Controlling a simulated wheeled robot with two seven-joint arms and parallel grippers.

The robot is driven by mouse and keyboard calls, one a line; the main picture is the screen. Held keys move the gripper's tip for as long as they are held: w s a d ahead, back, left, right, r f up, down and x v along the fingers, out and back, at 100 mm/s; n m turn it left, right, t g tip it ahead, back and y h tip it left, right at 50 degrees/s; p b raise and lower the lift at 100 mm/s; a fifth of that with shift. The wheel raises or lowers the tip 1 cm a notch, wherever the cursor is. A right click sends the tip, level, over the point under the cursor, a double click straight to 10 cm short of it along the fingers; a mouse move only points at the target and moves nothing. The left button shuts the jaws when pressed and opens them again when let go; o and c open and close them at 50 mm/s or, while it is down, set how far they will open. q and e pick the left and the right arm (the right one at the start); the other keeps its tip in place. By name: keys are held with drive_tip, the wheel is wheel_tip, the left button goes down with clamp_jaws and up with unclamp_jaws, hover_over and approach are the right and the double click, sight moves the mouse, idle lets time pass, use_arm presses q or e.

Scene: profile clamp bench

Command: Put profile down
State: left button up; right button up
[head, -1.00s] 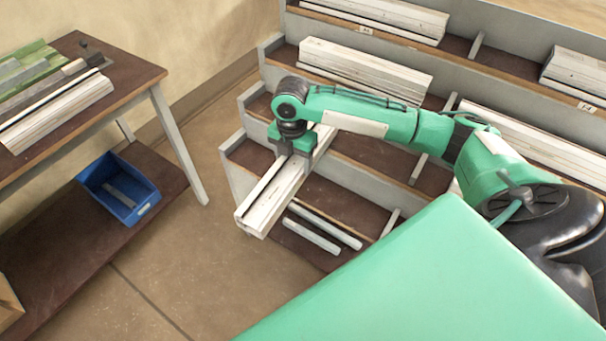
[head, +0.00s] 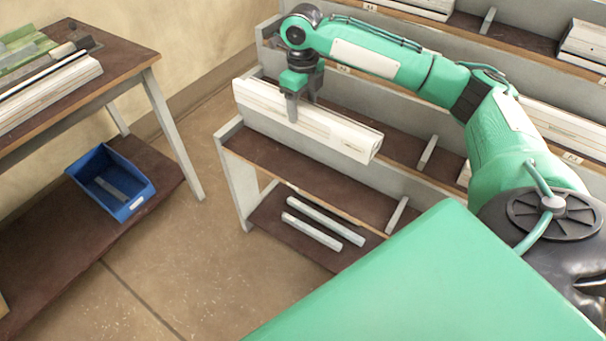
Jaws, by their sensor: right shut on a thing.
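My right gripper (head: 293,106) points down and is shut on a long white profile (head: 340,133), near its left end. The profile runs lengthwise along the shelf rack (head: 232,190), in front of one of its tiers. Its right end face points toward the lower right. I cannot tell whether the profile touches a shelf or hangs just above it. My right forearm hides part of the rack behind. My left gripper is not in view.
Two short pale bars (head: 325,220) lie on the lowest shelf. A grey divider (head: 427,152) stands right of the profile. At left is a workbench (head: 128,72) with another white profile (head: 50,92); a blue bin (head: 112,183) sits on its lower board. Floor between is clear.

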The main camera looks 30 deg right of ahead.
drive_tip(key=shift+f, duration=0.25)
wheel_tip(320, 180, down, 19)
drive_tip(key=shift+d+f+b, duration=0.1)
drive_tip(key=shift+f+b, duration=0.05)
drive_tip(key=shift+b, duration=0.95)
drive_tip(key=o, duration=1)
drive_tip(key=shift+f, duration=0.15)
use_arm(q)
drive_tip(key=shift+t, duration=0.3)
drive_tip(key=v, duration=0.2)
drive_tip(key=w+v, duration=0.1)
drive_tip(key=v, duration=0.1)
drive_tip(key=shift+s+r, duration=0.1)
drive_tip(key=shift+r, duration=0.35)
use_arm(e)
drive_tip(key=shift+o, duration=0.2)
